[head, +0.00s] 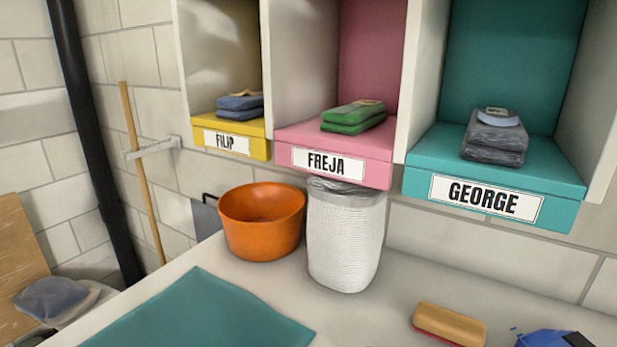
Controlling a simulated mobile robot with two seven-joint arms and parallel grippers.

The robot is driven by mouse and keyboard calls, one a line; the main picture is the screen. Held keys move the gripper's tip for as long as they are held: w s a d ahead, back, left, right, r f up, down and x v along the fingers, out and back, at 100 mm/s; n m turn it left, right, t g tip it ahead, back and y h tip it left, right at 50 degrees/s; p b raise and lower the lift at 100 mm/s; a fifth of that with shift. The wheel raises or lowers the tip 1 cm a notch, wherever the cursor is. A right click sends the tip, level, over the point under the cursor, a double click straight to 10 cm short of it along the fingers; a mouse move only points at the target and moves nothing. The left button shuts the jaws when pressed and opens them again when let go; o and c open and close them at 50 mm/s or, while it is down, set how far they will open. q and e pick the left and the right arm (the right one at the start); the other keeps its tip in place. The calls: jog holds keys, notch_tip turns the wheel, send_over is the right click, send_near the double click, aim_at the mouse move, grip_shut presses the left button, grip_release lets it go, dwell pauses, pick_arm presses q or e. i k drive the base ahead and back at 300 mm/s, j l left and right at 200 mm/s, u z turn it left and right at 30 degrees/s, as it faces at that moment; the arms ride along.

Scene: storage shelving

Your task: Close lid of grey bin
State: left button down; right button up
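No bin with a clearly visible lid shows in the head view. A whitish ribbed bin (345,245) with a grey liner (346,193) folded over its rim stands upright on the counter, below the pink shelf. I cannot tell if it is the grey bin. No lid shows on it, and the shelf overhangs close to its top. Neither of my grippers is in view.
An orange bowl (262,235) stands left of the ribbed bin. A teal mat (200,315), a sponge-like block (448,323) and a partly cut-off blue object (545,338) lie in front. Named cubbies hold folded cloths. A dark pipe (95,130) runs down the left wall.

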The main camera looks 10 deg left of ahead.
aim_at(207, 221)
jog(key=i+j+z, duration=0.15)
jog(key=j+z, duration=0.15)
jog(key=j, duration=0.25)
jog(key=i+j+z, duration=0.1)
jog(key=j+z, duration=0.15)
jog(key=j, duration=0.3)
jog(key=j+z, duration=0.3)
jog(key=j, duration=0.3)
jog(key=j+z, duration=0.25)
jog(key=j, duration=0.35)
jog(key=j+z, duration=0.3)
jog(key=j, duration=0.3)
jog(key=k+j+z, duration=0.15)
jog(key=j+z, duration=0.15)
jog(key=j, duration=0.25)
jog(key=k+j+z, duration=0.25)
jog(key=j, duration=0.3)
jog(key=k+j+z, duration=0.15)
jog(key=j+z, duration=0.15)
jog(key=j, duration=0.25)
